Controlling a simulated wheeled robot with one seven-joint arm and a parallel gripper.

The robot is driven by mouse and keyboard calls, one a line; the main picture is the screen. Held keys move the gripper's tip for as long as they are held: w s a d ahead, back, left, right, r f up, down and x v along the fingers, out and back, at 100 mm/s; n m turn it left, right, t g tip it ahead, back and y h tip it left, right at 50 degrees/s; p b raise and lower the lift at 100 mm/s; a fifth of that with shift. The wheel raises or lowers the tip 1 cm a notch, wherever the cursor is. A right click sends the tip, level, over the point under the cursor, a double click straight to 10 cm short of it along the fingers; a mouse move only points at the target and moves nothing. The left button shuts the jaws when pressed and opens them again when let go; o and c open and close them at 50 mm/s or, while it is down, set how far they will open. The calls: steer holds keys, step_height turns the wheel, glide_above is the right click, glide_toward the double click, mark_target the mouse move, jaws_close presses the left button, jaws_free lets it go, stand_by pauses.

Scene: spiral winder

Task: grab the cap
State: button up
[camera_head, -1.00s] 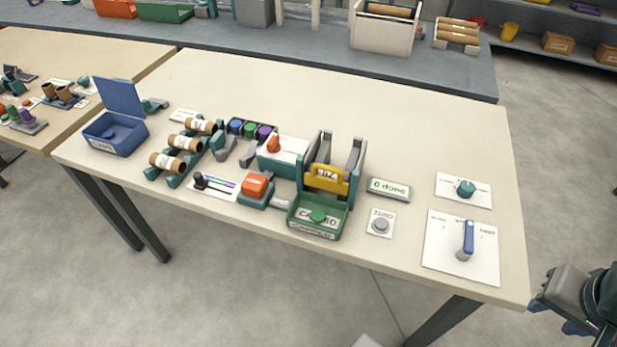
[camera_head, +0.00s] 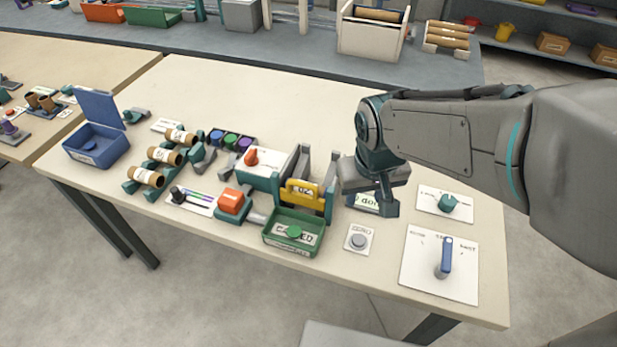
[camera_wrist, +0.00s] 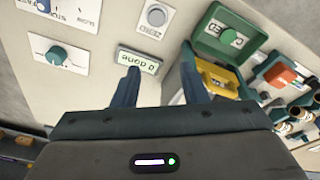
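Which part is the cap is not clear from the pictures. Small round blue, green and purple pieces (camera_head: 232,140) sit in a dark rack on the table, and a round green knob-like piece (camera_head: 294,232) sits in the green tray (camera_head: 290,249) with a partly covered label. My gripper (camera_head: 368,204) is over the table, right of the yellow-fronted machine (camera_head: 303,195) and above the small display sign (camera_head: 361,202). In the wrist view my gripper (camera_wrist: 160,60) has its two fingers spread, with nothing between them. The green piece (camera_wrist: 229,37) also shows there, beyond the right finger.
Close by are a grey round button (camera_head: 358,241), a teal dial (camera_head: 449,202) and a blue lever (camera_head: 445,258) on white plates. Cardboard tubes (camera_head: 164,155) and an open blue box (camera_head: 97,145) stand at left. The table's back stretch is clear.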

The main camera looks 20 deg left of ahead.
steer(key=s+a+f+n, duration=0.2)
steer(key=a+n, duration=0.1)
steer(key=a, duration=1)
steer(key=g, duration=0.1)
glide_above(294, 231)
steer(key=shift+y, duration=0.3)
steer(key=f, duration=0.8)
steer(key=shift+s+d+p, duration=0.15)
steer(key=shift+s+p, duration=0.2)
steer(key=shift+w+f, duration=0.2)
steer(key=shift+f, duration=2.95)
steer(key=c, duration=0.7)
